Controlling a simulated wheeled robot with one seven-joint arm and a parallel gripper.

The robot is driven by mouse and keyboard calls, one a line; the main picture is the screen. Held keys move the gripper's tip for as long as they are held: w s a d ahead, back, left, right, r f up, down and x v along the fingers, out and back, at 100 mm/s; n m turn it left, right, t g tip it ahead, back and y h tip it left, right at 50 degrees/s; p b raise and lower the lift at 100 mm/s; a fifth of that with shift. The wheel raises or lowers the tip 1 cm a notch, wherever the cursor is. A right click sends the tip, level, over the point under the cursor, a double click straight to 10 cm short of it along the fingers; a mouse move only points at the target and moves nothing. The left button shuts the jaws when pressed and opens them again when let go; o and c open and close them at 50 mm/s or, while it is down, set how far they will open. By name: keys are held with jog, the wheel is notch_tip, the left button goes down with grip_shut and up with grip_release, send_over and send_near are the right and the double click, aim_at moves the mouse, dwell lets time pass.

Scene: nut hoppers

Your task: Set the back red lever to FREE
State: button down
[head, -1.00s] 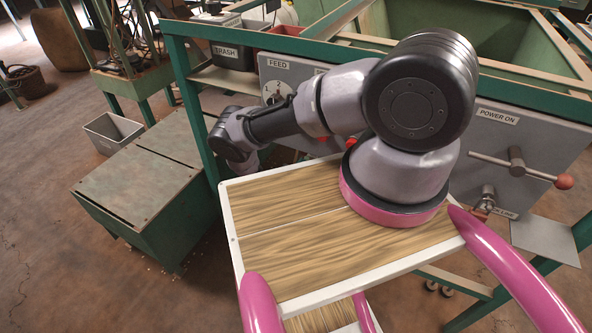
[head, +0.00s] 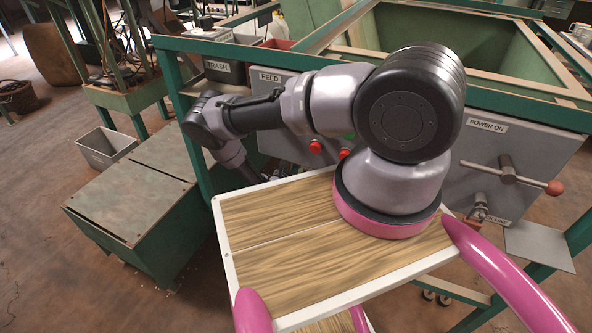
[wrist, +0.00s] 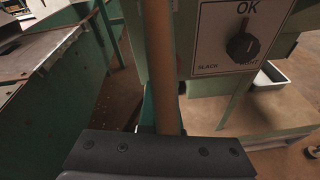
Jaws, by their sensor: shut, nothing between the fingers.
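No lever marked FREE can be made out in either view. In the head view a bar handle with a red ball end (head: 554,187) sits on the grey panel under the POWER ON label; I cannot tell whether it belongs to the back red lever. Two red knobs, a left one (head: 315,146) and a right one (head: 345,154), show below my arm. My gripper (wrist: 160,153) shows as a dark bolted bar at the bottom of the wrist view, shut and empty. In the head view its end is mostly hidden behind my wood-topped deck.
The wrist view shows a black dial (wrist: 242,47) marked OK and SLACK, and a brown upright bar (wrist: 161,65) close ahead. In the head view a green box (head: 135,215) stands left, with a grey bin (head: 106,148) beyond. Open floor lies at far left.

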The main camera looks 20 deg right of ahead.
jog(key=shift+s+r, duration=0.1)
jog(key=shift+r, duration=0.15)
jog(key=shift+d+r+g, duration=0.1)
jog(key=shift+r+g, duration=0.2)
jog(key=shift+r, duration=0.1)
jog(key=s+a, duration=0.7)
jog(key=a, duration=0.2)
jog(key=shift+s+f, duration=0.25)
jog(key=shift+f, duration=0.1)
